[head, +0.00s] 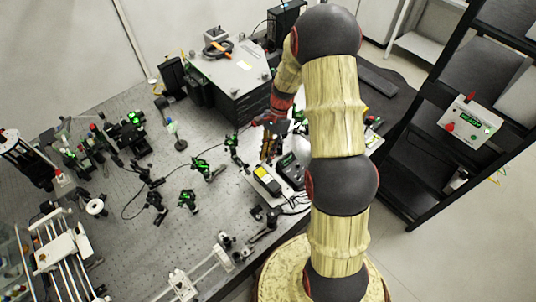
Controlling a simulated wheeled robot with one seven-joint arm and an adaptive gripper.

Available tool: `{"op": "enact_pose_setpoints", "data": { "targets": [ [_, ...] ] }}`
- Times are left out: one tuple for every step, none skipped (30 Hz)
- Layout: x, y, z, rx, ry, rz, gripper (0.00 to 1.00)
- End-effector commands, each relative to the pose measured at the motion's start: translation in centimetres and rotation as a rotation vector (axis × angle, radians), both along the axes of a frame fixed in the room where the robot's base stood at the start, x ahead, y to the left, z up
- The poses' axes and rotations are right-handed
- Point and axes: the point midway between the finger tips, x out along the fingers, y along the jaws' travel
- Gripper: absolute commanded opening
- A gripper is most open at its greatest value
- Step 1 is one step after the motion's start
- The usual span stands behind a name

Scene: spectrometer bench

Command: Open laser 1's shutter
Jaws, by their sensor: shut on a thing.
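My gripper (271,146) points down over the right part of the optical table, just behind a yellow-topped box (267,181). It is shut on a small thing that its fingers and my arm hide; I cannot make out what. No label for laser 1 is readable, and I cannot pick out its shutter or tell its position. A large dark box with a grey top (232,72) stands on the table behind my gripper. A dark device with a small display (291,171) lies right of the yellow-topped box.
Several optic mounts with green glints (187,199) stand on the perforated table (120,235), close left of my gripper. A white control box with a green display (470,122) sits on the black rack at right. Cables run across the table's right part.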

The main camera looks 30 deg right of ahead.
Motion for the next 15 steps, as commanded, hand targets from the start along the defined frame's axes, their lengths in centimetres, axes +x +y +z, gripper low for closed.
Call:
{"op": "enact_pose_setpoints", "data": {
  "targets": [
    [0.02, 0.0, 0.01, 0.0, 0.0, 0.0, 0.0],
    [0.02, 0.0, 0.01, 0.0, 0.0, 0.0, 0.0],
    [0.02, -0.01, 0.01, 0.0, -0.001, 0.0, 0.0],
    [0.02, -0.01, 0.01, 0.0, -0.001, 0.0, 0.0],
    [0.02, -0.01, 0.01, 0.0, -0.001, 0.0, 0.0],
    [0.02, -0.01, 0.01, 0.0, -0.001, 0.0, 0.0],
    [0.03, -0.02, 0.02, 0.0, -0.001, 0.0, 0.0],
    [0.02, -0.01, 0.01, 0.0, -0.001, 0.0, 0.0],
    [0.02, -0.05, -0.03, 0.005, 0.001, -0.001, 0.0],
    [0.02, -0.1, -0.1, 0.013, 0.004, -0.002, 0.0],
    [0.01, -0.15, -0.2, 0.026, 0.007, -0.004, 0.0],
    [0.04, -0.27, -0.34, 0.05, 0.012, -0.003, 0.0],
    [0.05, -0.37, -0.45, 0.069, 0.017, -0.005, 0.0],
    [0.09, -0.44, -0.55, 0.093, 0.019, -0.005, 0.0],
    [0.07, -0.49, -0.72, 0.119, 0.026, -0.004, 0.0]
  ]
}}
